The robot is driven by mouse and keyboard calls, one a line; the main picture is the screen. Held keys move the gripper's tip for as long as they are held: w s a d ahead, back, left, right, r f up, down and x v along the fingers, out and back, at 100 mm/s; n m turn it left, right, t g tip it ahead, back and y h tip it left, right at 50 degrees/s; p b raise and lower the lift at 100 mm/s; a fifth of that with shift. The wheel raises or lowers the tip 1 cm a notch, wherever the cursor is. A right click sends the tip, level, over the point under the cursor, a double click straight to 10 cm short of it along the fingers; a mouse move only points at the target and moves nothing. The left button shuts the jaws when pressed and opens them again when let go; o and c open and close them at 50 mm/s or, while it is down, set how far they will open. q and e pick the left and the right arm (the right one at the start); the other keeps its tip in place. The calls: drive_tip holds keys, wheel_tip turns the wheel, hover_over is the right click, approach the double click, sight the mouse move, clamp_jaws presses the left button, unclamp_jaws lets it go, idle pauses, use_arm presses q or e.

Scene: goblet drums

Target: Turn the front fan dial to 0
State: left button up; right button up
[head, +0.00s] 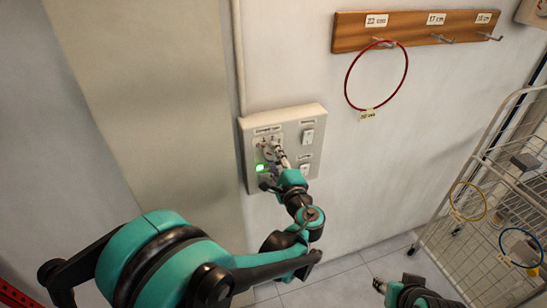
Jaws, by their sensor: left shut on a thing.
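A white wall panel (309,112) carries a dial (268,149) on its left side, under a small label that I cannot read clearly. Numbers are printed around the dial, too small to read surely. My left gripper (277,160) reaches up from below and is shut on the dial, with its fingers hiding much of it. Where the dial's pointer stands is hidden. My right gripper (391,284) is low at the bottom right, away from the panel, and its finger opening is not clear.
A green light (260,168) glows below the dial. Two switches (308,136) sit on the panel's right side. A wooden hook rack (410,30) holds a red ring (350,75). A wire rack (490,190) with rings stands at right.

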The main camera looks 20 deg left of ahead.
use_arm(q)
drive_tip(key=shift+n, duration=0.7)
drive_tip(key=o, duration=1.2)
drive_tip(key=shift+c, duration=0.2)
drive_tip(key=v, duration=1.2)
drive_tip(key=shift+a, duration=0.1)
